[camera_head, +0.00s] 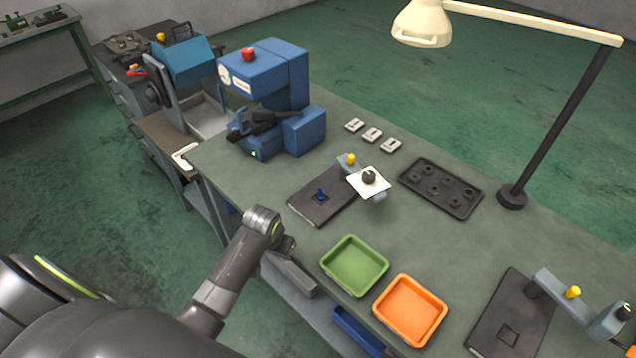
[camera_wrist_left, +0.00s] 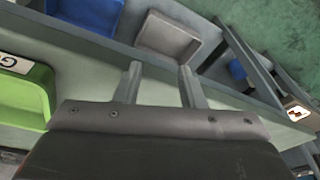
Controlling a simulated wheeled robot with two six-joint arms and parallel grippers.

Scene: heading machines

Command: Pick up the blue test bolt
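The blue test bolt (camera_head: 320,195) is small and stands on a dark flat plate (camera_head: 307,209) on the green-grey table, left of a fixture with a yellow knob (camera_head: 351,159). My left gripper (camera_wrist_left: 158,72) is open and empty in the left wrist view, its two fingers apart over the table's edge. In the head view my left arm ends at the table's front edge, in front and to the left of the bolt and well apart from it; its fingers are mostly hidden there. The bolt does not show in the left wrist view. My right gripper is in neither view.
A green tray (camera_head: 354,287) and an orange tray (camera_head: 434,335) lie near the front edge. A white square card with a dark part (camera_head: 369,178) sits by the fixture. A blue machine (camera_head: 277,78) stands behind left; a dark tray (camera_head: 463,207) and lamp (camera_head: 512,197) are right.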

